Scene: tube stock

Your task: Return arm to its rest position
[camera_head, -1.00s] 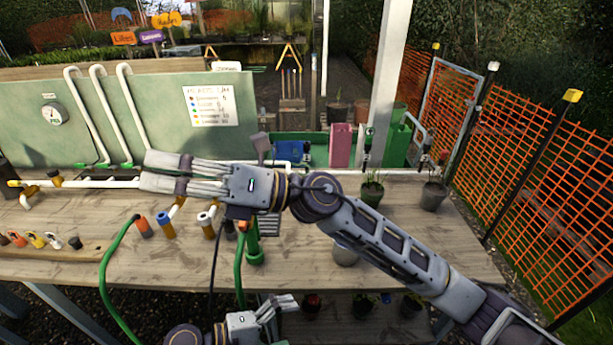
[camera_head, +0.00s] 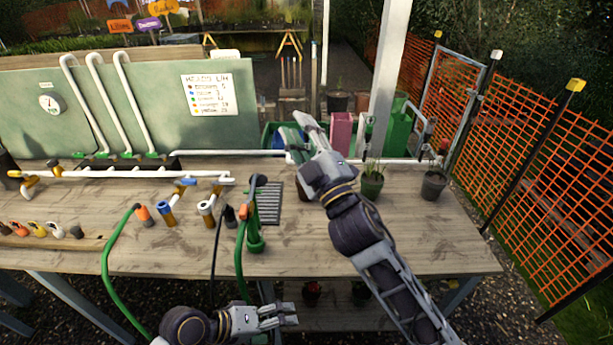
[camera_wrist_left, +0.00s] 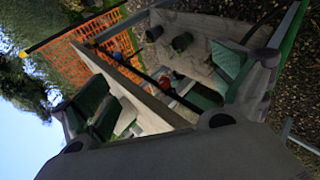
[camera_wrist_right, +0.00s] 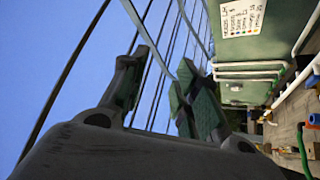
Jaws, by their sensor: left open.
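My right gripper (camera_head: 298,135) is raised over the back of the wooden bench in the head view, pointing up and away. In the right wrist view its fingers (camera_wrist_right: 160,85) stand apart with nothing between them. My left gripper (camera_head: 290,314) is low in front of the bench's front edge, pointing right. Its fingers are apart and empty, and they also show in the left wrist view (camera_wrist_left: 175,85). My right arm comes in from the lower right and covers part of the bench's right half.
The bench (camera_head: 300,250) carries a green standpipe (camera_head: 255,235), a dark drain grate (camera_head: 268,203), valves and white pipes. Potted plants (camera_head: 371,182) stand right of my right gripper. A green panel (camera_head: 150,110) rises behind, and an orange mesh fence (camera_head: 530,130) is at right.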

